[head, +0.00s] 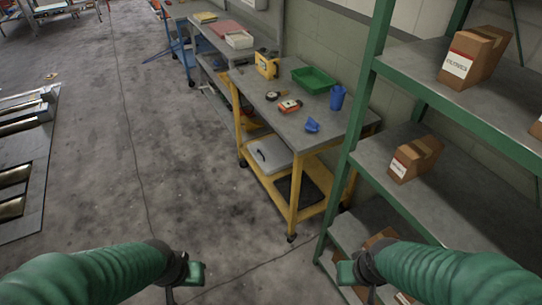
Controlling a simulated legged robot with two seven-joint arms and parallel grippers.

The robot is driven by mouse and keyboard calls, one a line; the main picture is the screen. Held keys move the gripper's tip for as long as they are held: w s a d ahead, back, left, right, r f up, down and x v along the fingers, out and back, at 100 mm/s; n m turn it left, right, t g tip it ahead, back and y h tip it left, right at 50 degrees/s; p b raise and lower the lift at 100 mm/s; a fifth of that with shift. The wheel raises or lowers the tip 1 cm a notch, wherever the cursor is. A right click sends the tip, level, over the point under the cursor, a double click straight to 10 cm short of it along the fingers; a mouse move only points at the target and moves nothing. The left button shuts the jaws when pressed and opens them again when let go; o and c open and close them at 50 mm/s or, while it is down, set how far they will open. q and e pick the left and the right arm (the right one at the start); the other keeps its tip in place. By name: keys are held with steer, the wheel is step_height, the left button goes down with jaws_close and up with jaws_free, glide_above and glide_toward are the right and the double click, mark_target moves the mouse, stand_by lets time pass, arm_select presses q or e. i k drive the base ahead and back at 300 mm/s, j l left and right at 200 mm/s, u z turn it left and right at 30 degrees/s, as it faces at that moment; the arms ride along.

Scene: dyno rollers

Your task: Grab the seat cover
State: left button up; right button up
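I cannot pick out a seat cover for certain in the head view. My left gripper (192,274) is at the bottom left of centre, above the concrete floor. My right gripper (347,272) is at the bottom right of centre, in front of the low part of the green shelf rack. Both wrists are wrapped in green ribbed sleeves. I see nothing held in either gripper, but the fingers are too small and turned away to tell open from shut.
A yellow-legged workbench (330,125) carries a green tray (314,80), a blue bottle (337,97) and small tools. A grey case (270,154) lies on its lower shelf. Brown cartons (414,158) stand on the green rack (357,125). Metal rollers (14,172) lie left. The middle floor is clear.

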mark_target(272, 154)
steer(key=i+j+u, duration=0.25)
steer(key=i, duration=0.75)
steer(key=i+u, duration=0.25)
steer(key=i, duration=0.75)
steer(key=i+l+u, duration=0.25)
steer(key=i, duration=0.75)
steer(key=i+j, duration=0.05)
steer(key=j, duration=0.05)
